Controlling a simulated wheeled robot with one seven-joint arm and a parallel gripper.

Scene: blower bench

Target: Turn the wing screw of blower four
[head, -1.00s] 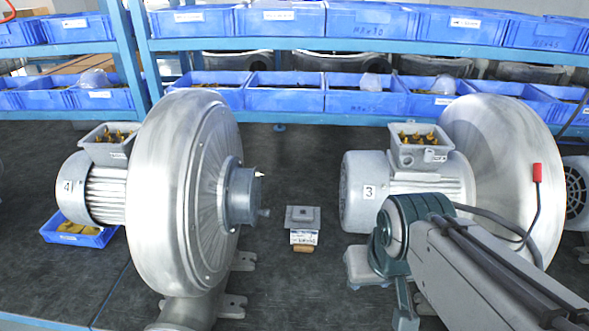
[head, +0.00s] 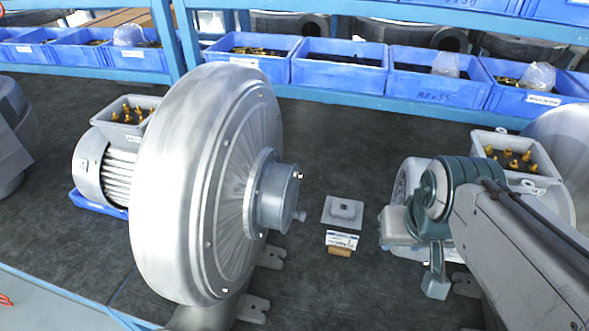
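Blower four (head: 205,190) stands left of centre, a large silver fan housing with a grey motor on its left. Its number plate shows only edge-on now. A grey hub (head: 277,197) sticks out of its right face. A small knob-like part on the hub's right side, probably the wing screw (head: 300,215), is too small to make out clearly. My arm comes in from the lower right. Its end, probably my gripper (head: 436,282), points down in front of blower three, well to the right of the hub and apart from it. Its finger opening cannot be made out.
Blower three (head: 568,190) stands at the right, partly hidden by my arm. A small grey plate (head: 343,212) and a labelled box (head: 341,239) lie on the dark bench (head: 330,285) between the blowers. Blue bins (head: 338,75) fill the shelf behind.

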